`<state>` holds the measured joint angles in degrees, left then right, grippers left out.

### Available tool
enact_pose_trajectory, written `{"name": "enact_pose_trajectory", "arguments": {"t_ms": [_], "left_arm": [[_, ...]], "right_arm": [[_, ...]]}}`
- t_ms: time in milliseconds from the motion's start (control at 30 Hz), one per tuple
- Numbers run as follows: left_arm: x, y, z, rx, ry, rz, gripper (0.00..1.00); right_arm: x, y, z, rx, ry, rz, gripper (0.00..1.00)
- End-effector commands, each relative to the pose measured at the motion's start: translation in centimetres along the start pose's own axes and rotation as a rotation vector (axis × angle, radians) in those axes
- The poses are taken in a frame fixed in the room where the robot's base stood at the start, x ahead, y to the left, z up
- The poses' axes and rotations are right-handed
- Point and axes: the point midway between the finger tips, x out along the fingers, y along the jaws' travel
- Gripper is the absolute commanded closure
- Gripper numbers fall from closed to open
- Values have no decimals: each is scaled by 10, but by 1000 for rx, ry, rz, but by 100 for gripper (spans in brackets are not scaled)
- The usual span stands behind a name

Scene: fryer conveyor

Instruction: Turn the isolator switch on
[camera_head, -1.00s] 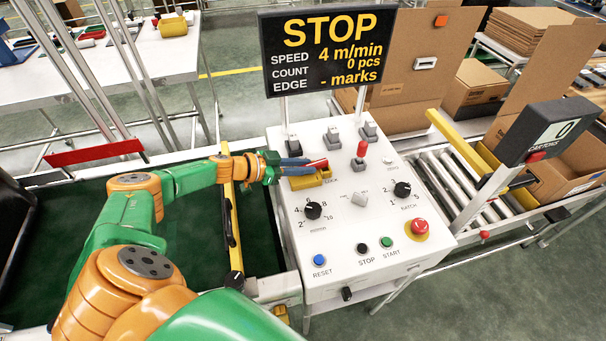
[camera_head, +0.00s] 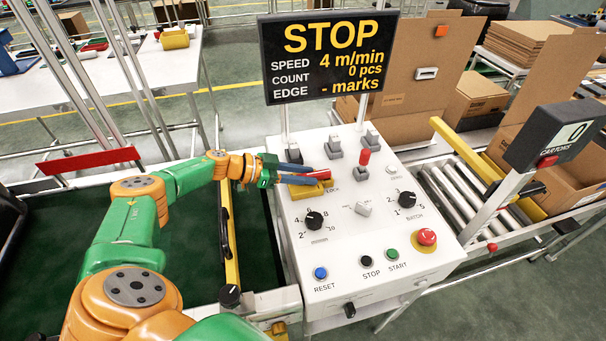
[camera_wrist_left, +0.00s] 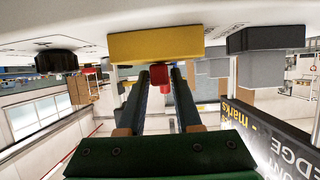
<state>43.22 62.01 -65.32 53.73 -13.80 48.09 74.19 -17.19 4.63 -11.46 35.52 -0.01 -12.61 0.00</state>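The isolator switch has a yellow base (camera_head: 305,190) on the upper left of the sloped control panel (camera_head: 345,270). Its red handle (camera_head: 316,174) sticks out toward my left gripper (camera_head: 302,173). The gripper reaches in from the left with its two fingers apart, one on each side of the handle. In the left wrist view, the yellow base (camera_wrist_left: 155,45) is ahead, and the red handle (camera_wrist_left: 159,76) shows between the fingertips. A firm contact between fingers and handle cannot be made out. My right gripper is out of view.
A display (camera_head: 328,55) reading STOP stands behind the panel. Black knobs, grey toggles, a second red-topped lever (camera_head: 364,158), push buttons and a red emergency stop (camera_head: 426,237) share the panel. A green conveyor belt (camera_head: 60,235) lies left; rollers (camera_head: 465,195) lie right.

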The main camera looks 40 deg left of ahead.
Motion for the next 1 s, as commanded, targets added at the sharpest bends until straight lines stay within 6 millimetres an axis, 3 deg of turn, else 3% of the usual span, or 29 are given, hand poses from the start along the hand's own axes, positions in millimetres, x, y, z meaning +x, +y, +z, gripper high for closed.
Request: {"name": "enact_pose_trajectory", "arguments": {"t_ms": [333, 700, 1000], "left_arm": [[-1, -1, 0, -1, 0, -2, 48], [-65, -1, 2, 0, -4, -2, 48], [-70, 0, 0, -1, 0, 0, 48]], "right_arm": [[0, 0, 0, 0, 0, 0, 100], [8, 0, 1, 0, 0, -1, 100], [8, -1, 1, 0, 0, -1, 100]]}}
